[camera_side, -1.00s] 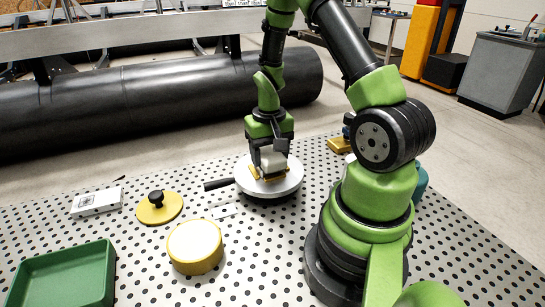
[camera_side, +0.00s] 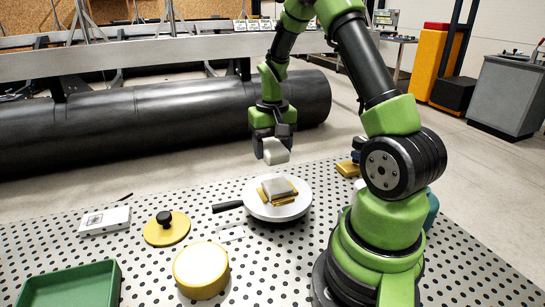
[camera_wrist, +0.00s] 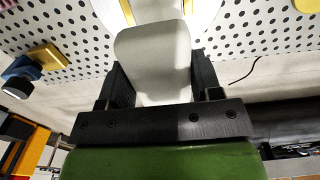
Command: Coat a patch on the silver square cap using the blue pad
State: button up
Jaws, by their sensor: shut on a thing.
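My gripper (camera_side: 273,148) is raised above the round white plate, and its jaws are shut on a pale grey-white block (camera_side: 276,157). The block also fills the space between the fingers in the wrist view (camera_wrist: 155,55). A silver-grey square piece (camera_side: 280,186), seemingly the square cap, lies on yellow parts on the plate, with a clear gap below the held block. A blue item (camera_side: 357,144) stands by a yellow block at the right, partly hidden behind my arm; it also shows in the wrist view (camera_wrist: 22,68). I cannot tell whether it is the blue pad.
The white plate (camera_side: 256,208) has a black handle to its left. A yellow disc with a black knob (camera_side: 167,230), a yellow tub with a white top (camera_side: 201,268), a green tray (camera_side: 70,290) and a white box (camera_side: 103,221) stand left on the perforated table. A black pipe lies behind.

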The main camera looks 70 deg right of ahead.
jog(key=shift+r, duration=1.1)
